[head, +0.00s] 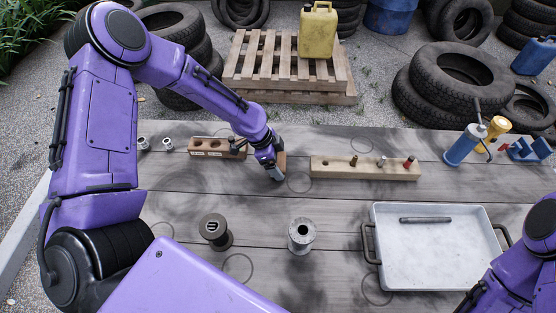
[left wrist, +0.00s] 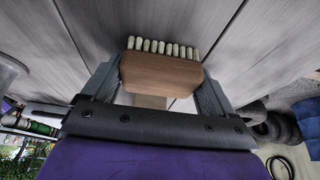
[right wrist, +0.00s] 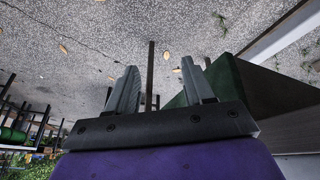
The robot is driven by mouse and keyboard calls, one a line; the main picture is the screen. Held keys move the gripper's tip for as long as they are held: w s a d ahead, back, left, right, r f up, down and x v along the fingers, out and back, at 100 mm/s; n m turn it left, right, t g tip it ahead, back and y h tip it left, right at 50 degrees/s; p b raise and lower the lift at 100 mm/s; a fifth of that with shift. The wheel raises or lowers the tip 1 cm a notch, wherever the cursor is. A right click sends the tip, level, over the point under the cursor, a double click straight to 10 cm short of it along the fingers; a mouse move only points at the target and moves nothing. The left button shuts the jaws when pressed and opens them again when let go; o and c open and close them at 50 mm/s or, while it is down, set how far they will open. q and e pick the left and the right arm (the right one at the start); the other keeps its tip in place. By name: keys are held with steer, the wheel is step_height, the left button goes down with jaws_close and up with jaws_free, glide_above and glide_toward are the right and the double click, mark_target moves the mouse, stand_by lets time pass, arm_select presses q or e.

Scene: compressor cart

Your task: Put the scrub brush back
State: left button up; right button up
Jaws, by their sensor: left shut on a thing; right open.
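The scrub brush, a wooden block with pale bristles, shows in the left wrist view (left wrist: 160,71) between both fingers of my left gripper (left wrist: 158,66). My left gripper is shut on it. In the head view, the gripper (head: 270,168) is low over the middle of the grey plank table, and only part of the brush (head: 282,162) shows beside it. I cannot tell if the brush touches the table. In the right wrist view, my right gripper (right wrist: 160,66) is open and empty above gravel; the head view shows only its arm at lower right.
A dark wooden block with holes (head: 215,147) is left of the gripper; a pale holed block (head: 365,168) is to its right. Two spools, dark (head: 214,232) and grey (head: 301,235), stand in front. A metal tray (head: 440,262) holds a dark rod (head: 425,220). A blue cylinder (head: 464,146) stands at right.

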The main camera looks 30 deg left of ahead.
arm_select(q)
steer(key=shift+f, duration=0.15)
steer(key=o, duration=0.9)
steer(key=shift+c, duration=0.2)
steer(key=shift+a+r, duration=0.1)
steer(key=shift+r, duration=0.3)
steer(key=v, duration=1.1)
steer(key=shift+r, duration=0.25)
steer(key=shift+s, duration=0.1)
